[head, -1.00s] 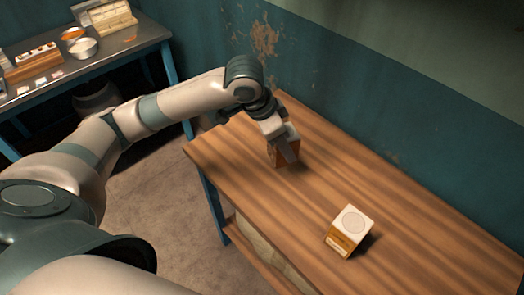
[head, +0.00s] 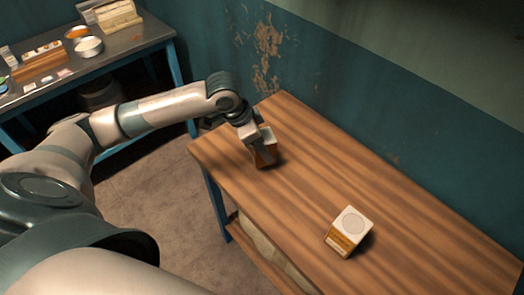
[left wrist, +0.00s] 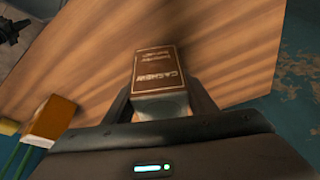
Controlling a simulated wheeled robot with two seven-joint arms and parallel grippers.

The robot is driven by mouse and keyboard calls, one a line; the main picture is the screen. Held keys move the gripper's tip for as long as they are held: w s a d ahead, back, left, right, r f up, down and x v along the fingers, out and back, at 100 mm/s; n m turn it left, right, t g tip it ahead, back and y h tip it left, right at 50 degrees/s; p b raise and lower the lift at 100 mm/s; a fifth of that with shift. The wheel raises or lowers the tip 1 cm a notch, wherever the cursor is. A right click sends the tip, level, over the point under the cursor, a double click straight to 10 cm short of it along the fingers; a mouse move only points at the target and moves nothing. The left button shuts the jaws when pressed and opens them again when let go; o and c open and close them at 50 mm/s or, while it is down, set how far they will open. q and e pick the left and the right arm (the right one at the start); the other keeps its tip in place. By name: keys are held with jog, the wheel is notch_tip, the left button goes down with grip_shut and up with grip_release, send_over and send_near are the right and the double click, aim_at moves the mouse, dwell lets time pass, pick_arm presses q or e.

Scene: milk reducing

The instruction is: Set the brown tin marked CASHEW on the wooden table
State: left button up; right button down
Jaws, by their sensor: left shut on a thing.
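The brown CASHEW tin (head: 264,157) is at the left end of the wooden table (head: 310,180), near its far-left corner. In the left wrist view the tin (left wrist: 160,72) shows its brown face with the word CASHEW. My left gripper (head: 258,140) is shut on it, with one finger on each side in the left wrist view (left wrist: 161,103). The tin is at or just above the tabletop; I cannot tell whether it touches. My right gripper is not in view.
A white-topped tin with an orange-brown side (head: 348,232) stands on the table toward the front right. The tabletop between the two tins is clear. A blue wall (head: 360,110) runs behind. A metal-topped side table (head: 110,60) with bowls and boxes stands at the back left.

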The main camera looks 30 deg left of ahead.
pick_arm(q)
jog(key=shift+f+p, duration=0.35)
jog(key=shift+f, duration=1.15)
jog(key=shift+f, duration=0.1)
jog(key=o, duration=1.3)
jog(key=shift+s+a+r, duration=0.15)
jog(key=shift+r, duration=0.5)
jog(key=b+v, duration=0.2)
jog(key=v, duration=0.9)
jog(key=shift+f, duration=0.1)
